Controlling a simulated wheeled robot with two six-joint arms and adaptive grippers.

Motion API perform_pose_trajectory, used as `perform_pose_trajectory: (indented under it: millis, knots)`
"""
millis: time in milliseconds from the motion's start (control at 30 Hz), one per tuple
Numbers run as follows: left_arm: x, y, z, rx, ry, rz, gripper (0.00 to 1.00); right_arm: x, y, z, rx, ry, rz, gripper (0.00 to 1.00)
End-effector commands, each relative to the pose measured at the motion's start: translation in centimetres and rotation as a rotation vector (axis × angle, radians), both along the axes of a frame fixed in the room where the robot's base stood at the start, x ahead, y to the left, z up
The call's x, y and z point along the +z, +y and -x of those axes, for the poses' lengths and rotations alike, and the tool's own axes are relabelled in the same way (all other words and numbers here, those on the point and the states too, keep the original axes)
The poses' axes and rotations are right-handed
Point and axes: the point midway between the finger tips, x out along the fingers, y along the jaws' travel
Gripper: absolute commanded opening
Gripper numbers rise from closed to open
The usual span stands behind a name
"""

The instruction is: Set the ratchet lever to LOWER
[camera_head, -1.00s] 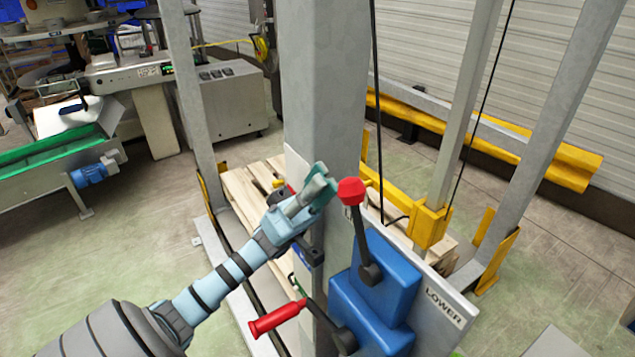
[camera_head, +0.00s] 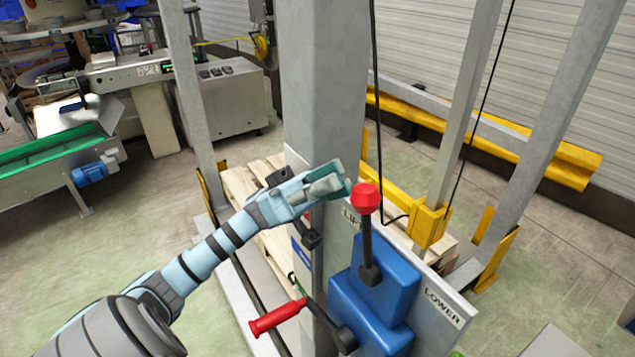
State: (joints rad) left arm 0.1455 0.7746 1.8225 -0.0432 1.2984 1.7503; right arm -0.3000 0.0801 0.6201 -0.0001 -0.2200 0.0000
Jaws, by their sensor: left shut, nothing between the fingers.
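The ratchet lever (camera_head: 367,235) is a black rod with a red knob (camera_head: 367,197), rising from a blue housing (camera_head: 379,282). It stands nearly upright, between the partly covered LIFT label (camera_head: 351,217) on the left and the LOWER label (camera_head: 443,306) on the right of the grey plate. My left gripper (camera_head: 345,182) is shut and empty, with its teal fingertips just left of the red knob. The fingertips look very close to the knob or against it; contact cannot be told for sure. My right gripper is not in view.
A crank with a red handle (camera_head: 277,317) juts out left of the housing. A grey column (camera_head: 325,110) stands behind my left gripper. A wooden pallet (camera_head: 240,185) lies behind the plate, near yellow brackets (camera_head: 429,223) and grey posts.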

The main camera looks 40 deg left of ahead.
Motion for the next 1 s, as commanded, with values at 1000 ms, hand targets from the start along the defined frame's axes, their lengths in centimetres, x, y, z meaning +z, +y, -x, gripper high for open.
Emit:
perform_pose_trajectory:
  millis: [1000]
  knots:
    - [2.3,-7.5,2.2,0.0,-0.071,-0.239,0.0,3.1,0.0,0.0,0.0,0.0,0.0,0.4]
